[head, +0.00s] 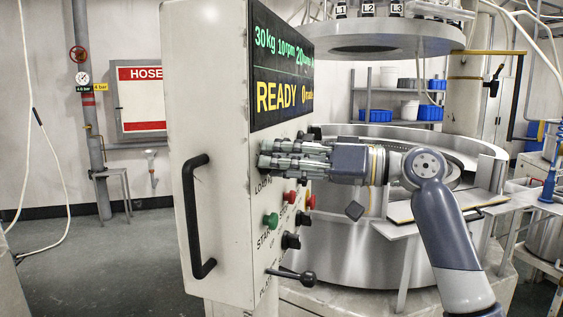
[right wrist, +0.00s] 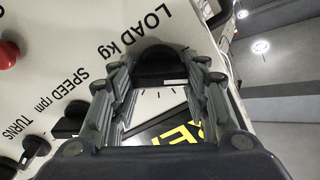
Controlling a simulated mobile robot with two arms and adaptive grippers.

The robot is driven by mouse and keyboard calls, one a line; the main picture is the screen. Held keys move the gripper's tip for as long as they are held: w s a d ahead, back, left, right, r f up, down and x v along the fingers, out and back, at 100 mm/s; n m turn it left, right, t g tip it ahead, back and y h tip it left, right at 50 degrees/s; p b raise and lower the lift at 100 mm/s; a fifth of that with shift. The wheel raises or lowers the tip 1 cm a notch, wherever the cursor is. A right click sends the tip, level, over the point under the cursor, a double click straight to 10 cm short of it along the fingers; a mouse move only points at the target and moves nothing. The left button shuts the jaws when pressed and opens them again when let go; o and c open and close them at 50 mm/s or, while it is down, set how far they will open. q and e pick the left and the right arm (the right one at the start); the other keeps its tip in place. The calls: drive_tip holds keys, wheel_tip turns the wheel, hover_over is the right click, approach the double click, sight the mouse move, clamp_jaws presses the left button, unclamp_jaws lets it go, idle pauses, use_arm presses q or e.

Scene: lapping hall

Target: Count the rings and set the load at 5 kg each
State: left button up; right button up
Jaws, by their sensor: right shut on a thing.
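A pale control cabinet (head: 212,120) stands in front of me in the head view. Its display (head: 285,70) reads 30 kg, 10 rpm, a partly cut-off 20, and READY. My right gripper (head: 268,154) reaches across the panel front from the right. In the right wrist view my right gripper (right wrist: 160,78) is shut on the black load knob (right wrist: 160,65), beside the label "LOAD kg". The lapping machine's round drum (head: 345,260) stands behind the panel, under a raised round plate (head: 380,45). I can make out no rings. My left gripper is out of view.
A green button (head: 271,220), a red button (head: 290,197), black knobs (head: 290,240) and a lever (head: 295,277) sit below on the panel. The cabinet has a black handle (head: 190,215). A ledge (head: 400,228) juts from the drum.

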drive_tip(key=o, duration=1.1)
drive_tip(key=shift+c, duration=0.2)
drive_tip(key=shift+d, duration=0.1)
drive_tip(key=v, duration=1.1)
drive_tip(key=shift+s+d, duration=0.15)
drive_tip(key=shift+d, duration=0.25)
